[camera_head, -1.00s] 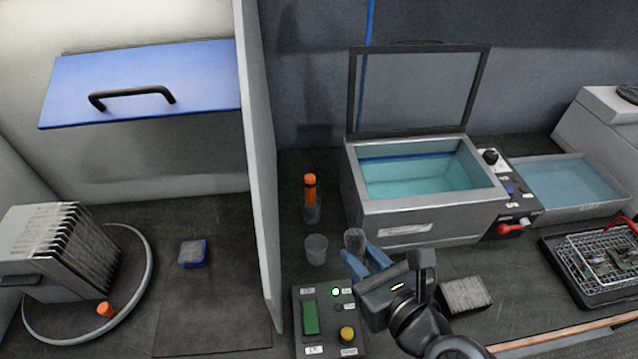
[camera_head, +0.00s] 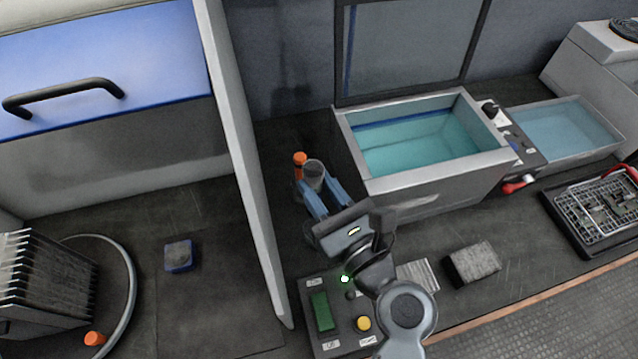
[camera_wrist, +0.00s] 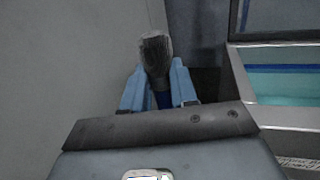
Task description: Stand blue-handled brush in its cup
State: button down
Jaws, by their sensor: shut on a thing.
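The blue-handled brush is in my gripper (camera_head: 326,195), its grey bristle head (camera_head: 314,173) pointing up above the blue fingers. In the wrist view the bristles (camera_wrist: 155,50) stand between the fingertips (camera_wrist: 158,86), and a bit of blue handle (camera_wrist: 163,99) shows below them. The rest of the handle is hidden by my gripper. A clear cup (camera_head: 308,232) stands on the bench, mostly hidden behind my gripper. I cannot tell whether the handle's lower end is over it or inside it.
An orange-topped brush (camera_head: 299,159) stands just behind, left of the held bristles. A grey divider wall (camera_head: 245,170) is close on the left. The water bath (camera_head: 430,180) is on the right. A control box (camera_head: 335,322) with a green switch sits in front.

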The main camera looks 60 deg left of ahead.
notch_tip(320, 180, down, 10)
jog(key=b, duration=0.8)
jog(key=shift+f, duration=0.15)
dwell(0.4)
jog(key=c, duration=0.8)
grip_release()
jog(key=shift+d, duration=0.1)
jog(key=d+b, duration=0.1)
jog(key=d, duration=0.6)
jog(key=shift+d, duration=0.4)
